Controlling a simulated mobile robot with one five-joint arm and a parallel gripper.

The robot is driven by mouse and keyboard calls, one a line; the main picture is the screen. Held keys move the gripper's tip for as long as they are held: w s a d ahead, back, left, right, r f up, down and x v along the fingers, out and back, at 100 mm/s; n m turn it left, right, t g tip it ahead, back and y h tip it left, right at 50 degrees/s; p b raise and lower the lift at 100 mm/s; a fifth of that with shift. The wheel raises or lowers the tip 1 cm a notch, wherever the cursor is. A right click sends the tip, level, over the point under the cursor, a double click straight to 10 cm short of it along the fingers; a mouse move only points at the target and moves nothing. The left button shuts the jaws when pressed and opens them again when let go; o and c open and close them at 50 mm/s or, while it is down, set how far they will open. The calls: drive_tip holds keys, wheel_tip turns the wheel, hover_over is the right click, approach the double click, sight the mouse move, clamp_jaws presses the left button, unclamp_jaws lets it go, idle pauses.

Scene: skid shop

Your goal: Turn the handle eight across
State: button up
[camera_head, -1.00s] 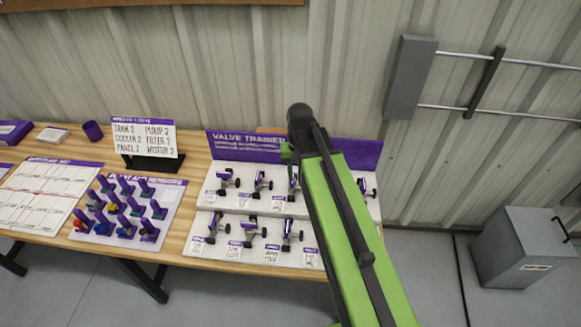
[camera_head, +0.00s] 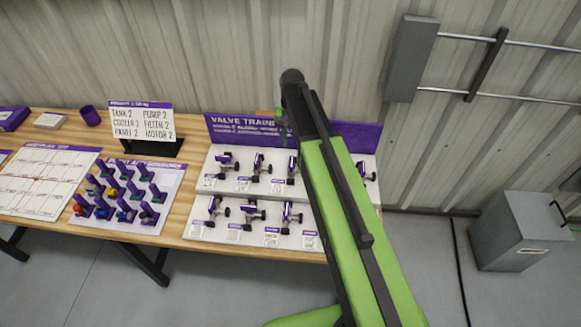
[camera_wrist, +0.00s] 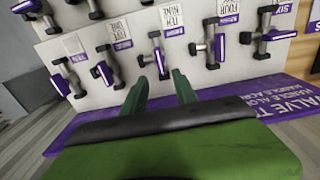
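The valve trainer (camera_head: 225,183) is a white stepped board with a purple header and two rows of small grey valves with purple handles. In the wrist view several valves (camera_wrist: 158,55) show beyond the fingers, with printed number tags. Most tags are too small or blurred to read, so I cannot tell which handle is eight. My gripper (camera_wrist: 160,86) is open, its two green fingers apart with nothing between them. It is close to the purple header and apart from the handles as far as I can see. In the head view my arm hides part of both valve rows.
A wooden table (camera_head: 178,215) carries the trainer, a board of coloured sensors (camera_head: 125,205), a white chart (camera_head: 45,185) and a word sign (camera_head: 143,122). A corrugated wall stands behind. A grey bin (camera_head: 515,235) stands at the right.

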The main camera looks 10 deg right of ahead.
sight(292, 161)
wheel_tip(292, 161, down, 10)
drive_tip(key=b, duration=0.8)
drive_tip(key=shift+r, duration=0.1)
clamp_jaws()
